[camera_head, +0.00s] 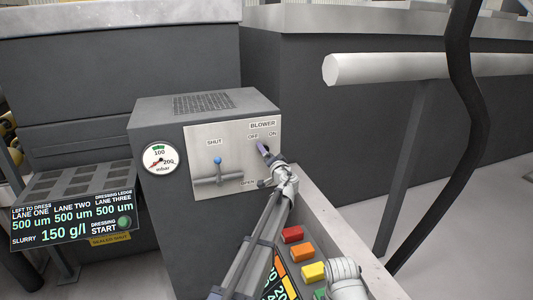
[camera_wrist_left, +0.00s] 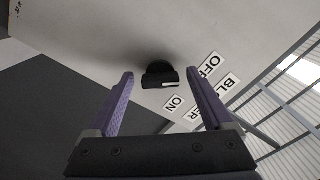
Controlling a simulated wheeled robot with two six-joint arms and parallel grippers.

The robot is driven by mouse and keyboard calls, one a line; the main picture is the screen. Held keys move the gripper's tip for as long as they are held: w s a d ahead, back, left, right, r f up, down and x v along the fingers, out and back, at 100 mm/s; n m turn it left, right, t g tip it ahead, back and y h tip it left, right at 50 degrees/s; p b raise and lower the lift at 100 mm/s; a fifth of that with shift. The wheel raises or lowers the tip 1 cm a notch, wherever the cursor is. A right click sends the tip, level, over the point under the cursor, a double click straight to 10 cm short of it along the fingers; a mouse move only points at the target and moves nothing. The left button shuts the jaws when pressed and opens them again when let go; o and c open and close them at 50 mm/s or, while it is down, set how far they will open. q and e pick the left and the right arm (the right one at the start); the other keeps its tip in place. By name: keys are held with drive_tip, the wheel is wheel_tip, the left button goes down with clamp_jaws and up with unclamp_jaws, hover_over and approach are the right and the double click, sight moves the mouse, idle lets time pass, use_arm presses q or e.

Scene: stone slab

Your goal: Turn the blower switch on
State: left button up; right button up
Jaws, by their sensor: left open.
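The blower panel (camera_head: 231,134) is a pale plate on a dark grey cabinet, marked BLOWER with OFF and ON at its upper right. In the left wrist view the blower switch (camera_wrist_left: 160,73) is a short black knob with a white mark on its lower edge. The OFF and ON labels lie to its right, ON lower than OFF. My left gripper (camera_head: 267,157) is at the panel's right side and partly hides the switch in the head view. Its purple fingers (camera_wrist_left: 160,88) are open, one on each side of the knob, with gaps visible. My right gripper is not in view.
A blue-tipped lever (camera_head: 217,161) between SHUT and OPEN is left of the gripper. A pressure gauge (camera_head: 160,158) and a lane display (camera_head: 72,220) are further left. Coloured buttons (camera_head: 302,251) lie below, and a thick pale rail (camera_head: 420,66) runs at right.

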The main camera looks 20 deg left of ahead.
use_arm(q)
drive_tip(key=shift+w+a, duration=0.1)
drive_tip(key=shift+w, duration=0.15)
drive_tip(key=shift+c, duration=0.4)
drive_tip(key=shift+s, duration=0.1)
clamp_jaws()
